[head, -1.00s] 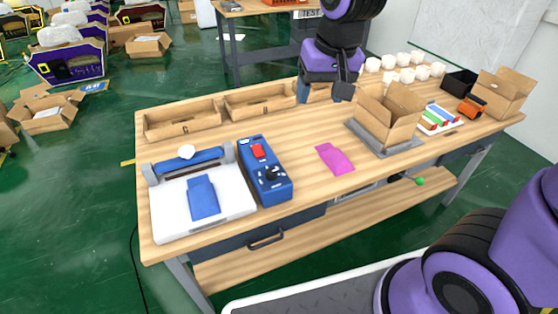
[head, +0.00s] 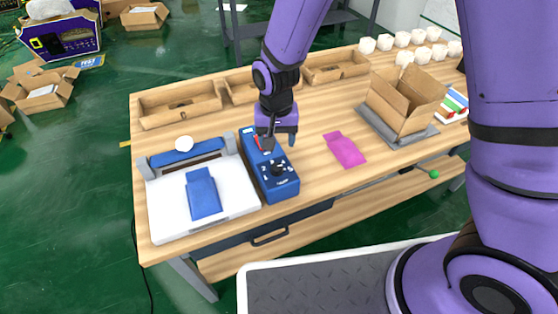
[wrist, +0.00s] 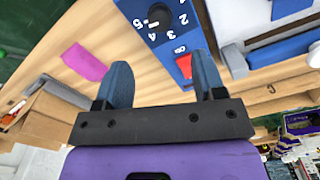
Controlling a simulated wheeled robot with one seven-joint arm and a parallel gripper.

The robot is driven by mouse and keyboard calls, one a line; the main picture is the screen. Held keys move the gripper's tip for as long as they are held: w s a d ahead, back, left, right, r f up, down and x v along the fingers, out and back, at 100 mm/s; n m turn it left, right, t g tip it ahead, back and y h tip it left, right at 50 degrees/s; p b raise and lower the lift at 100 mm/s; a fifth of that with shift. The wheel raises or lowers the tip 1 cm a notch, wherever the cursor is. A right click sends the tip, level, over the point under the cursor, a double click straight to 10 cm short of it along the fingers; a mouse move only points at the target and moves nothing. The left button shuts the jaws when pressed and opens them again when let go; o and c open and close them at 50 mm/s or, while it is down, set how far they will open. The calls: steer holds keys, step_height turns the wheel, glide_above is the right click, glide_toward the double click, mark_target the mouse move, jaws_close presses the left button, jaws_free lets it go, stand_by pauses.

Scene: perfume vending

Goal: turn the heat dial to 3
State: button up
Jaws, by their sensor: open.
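The blue control box (head: 285,188) stands on the wooden table, right of the white press. Its black heat dial (head: 277,170) is on the front half of its top, with white numbers around it. The dial (wrist: 154,20) also shows at the top of the wrist view, with 2, 3, 4 and 5 legible; its exact setting cannot be told. A red switch (wrist: 184,65) sits behind the dial, close to my fingers. My gripper (head: 277,146) is open and empty over the back part of the box, apart from the dial. It also shows in the wrist view (wrist: 163,82).
The white press (head: 165,215) with a blue pouch (head: 203,192) adjoins the box on the left. A pink pouch (head: 345,149) lies to the right. A cardboard box (head: 411,112) stands farther right, and wooden trays (head: 180,110) line the back edge.

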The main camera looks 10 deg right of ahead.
mark_target(277, 166)
step_height(277, 166, down, 10)
steer(key=shift+f, duration=0.1)
stand_by(0.4)
steer(key=c, duration=0.9)
